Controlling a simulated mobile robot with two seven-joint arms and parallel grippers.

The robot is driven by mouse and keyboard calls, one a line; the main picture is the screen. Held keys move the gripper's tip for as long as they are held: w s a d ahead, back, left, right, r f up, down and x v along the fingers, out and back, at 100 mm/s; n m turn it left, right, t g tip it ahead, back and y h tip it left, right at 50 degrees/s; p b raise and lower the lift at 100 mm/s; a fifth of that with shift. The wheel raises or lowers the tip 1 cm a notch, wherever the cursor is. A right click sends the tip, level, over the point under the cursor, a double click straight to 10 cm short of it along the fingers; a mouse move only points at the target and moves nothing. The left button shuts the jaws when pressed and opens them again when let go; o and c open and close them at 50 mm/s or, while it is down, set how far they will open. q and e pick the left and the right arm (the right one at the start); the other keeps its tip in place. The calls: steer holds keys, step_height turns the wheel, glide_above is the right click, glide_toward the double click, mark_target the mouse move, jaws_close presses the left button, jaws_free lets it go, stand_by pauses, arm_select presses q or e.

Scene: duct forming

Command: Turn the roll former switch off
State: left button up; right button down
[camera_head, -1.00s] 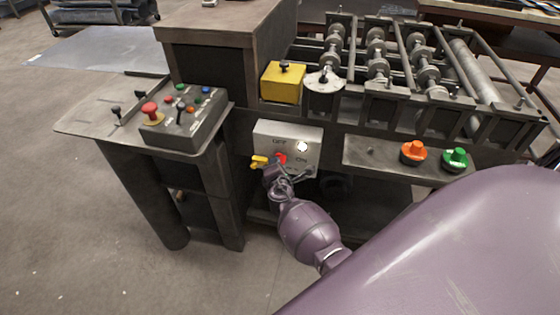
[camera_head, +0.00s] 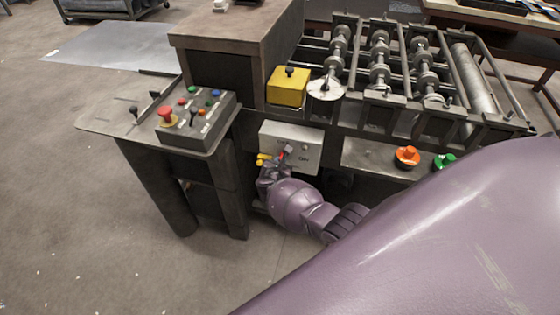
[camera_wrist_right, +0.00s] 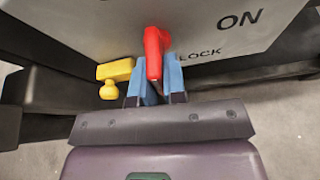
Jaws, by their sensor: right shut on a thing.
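The roll former switch is a red handle (camera_head: 286,151) on a light grey panel (camera_head: 312,137) at the machine's front. In the right wrist view the red handle (camera_wrist_right: 154,52) stands between the blue fingertips of my right gripper (camera_wrist_right: 157,78), which is shut on it. The panel (camera_wrist_right: 205,35) reads ON at the right, with LOCK partly hidden below. In the head view the right gripper (camera_head: 273,167) is at the panel's lower left and covers part of its lettering. My left gripper is not in view.
A yellow piece (camera_wrist_right: 115,74) sits just left of the fingers. A control box (camera_head: 198,120) with buttons stands on the left table. A yellow box (camera_head: 287,86), rollers (camera_head: 380,70), and orange (camera_head: 406,156) and green (camera_head: 445,161) knobs are nearby. My purple arm fills the lower right.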

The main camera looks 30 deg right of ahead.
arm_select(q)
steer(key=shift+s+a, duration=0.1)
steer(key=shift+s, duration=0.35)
arm_select(e)
steer(key=shift+n+g, duration=0.4)
steer(key=shift+n, duration=0.2)
steer(key=shift+s+f, duration=0.1)
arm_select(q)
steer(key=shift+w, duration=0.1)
arm_select(e)
steer(key=c, duration=1.2)
jaws_free()
arm_select(q)
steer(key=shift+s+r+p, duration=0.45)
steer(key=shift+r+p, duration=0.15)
steer(key=shift+p, duration=0.9)
arm_select(e)
steer(key=shift+v, duration=5.4)
